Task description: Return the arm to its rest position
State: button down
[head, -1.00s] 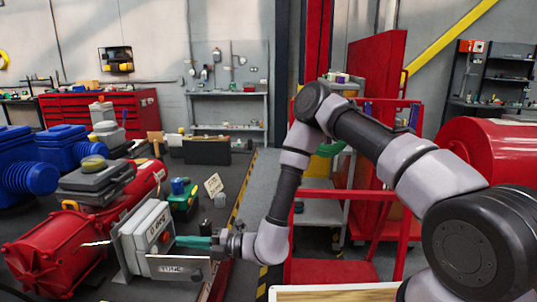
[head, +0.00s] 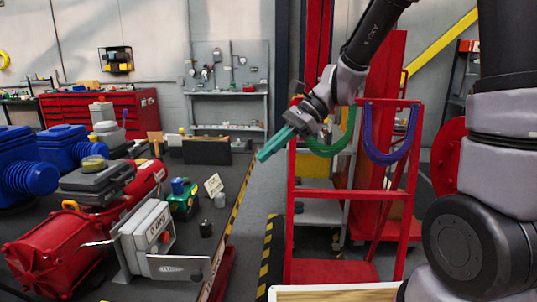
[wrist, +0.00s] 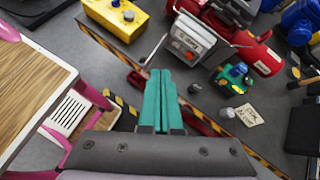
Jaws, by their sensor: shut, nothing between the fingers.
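My gripper (head: 274,145) has teal fingers and is raised in the air in the head view, pointing down and to the left. It is over the aisle between the bench edge and the red frame. In the wrist view its two fingers (wrist: 161,78) lie side by side, closed and empty. The grey valve actuator box (head: 152,232) with a labelled front stands on the dark bench, apart from my gripper. It also shows in the wrist view (wrist: 190,40).
The red frame (head: 350,196) with green and purple hoses stands close to my arm. Red (head: 48,250) and blue (head: 25,175) machines occupy the bench at left. A wooden-topped table (wrist: 35,85) shows in the wrist view. Striped tape marks the bench edge.

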jog(key=s+d+r+n+t+h, duration=0.1)
jog(key=d+r+n+t+h, duration=0.1)
jog(key=d, duration=0.6)
jog(key=s+d+r+n+t+h, duration=0.2)
jog(key=d+r+t, duration=0.3)
jog(key=d, duration=0.3)
jog(key=s+d+r+n+t+h, duration=0.1)
jog(key=d+r+n+t+h, duration=0.2)
jog(key=d, duration=0.6)
notch_tip(320, 180, up, 3)
jog(key=shift+s+f+n+h, duration=0.2)
jog(key=shift+s+n+h, duration=0.2)
jog(key=shift+a, duration=0.1)
dwell(0.8)
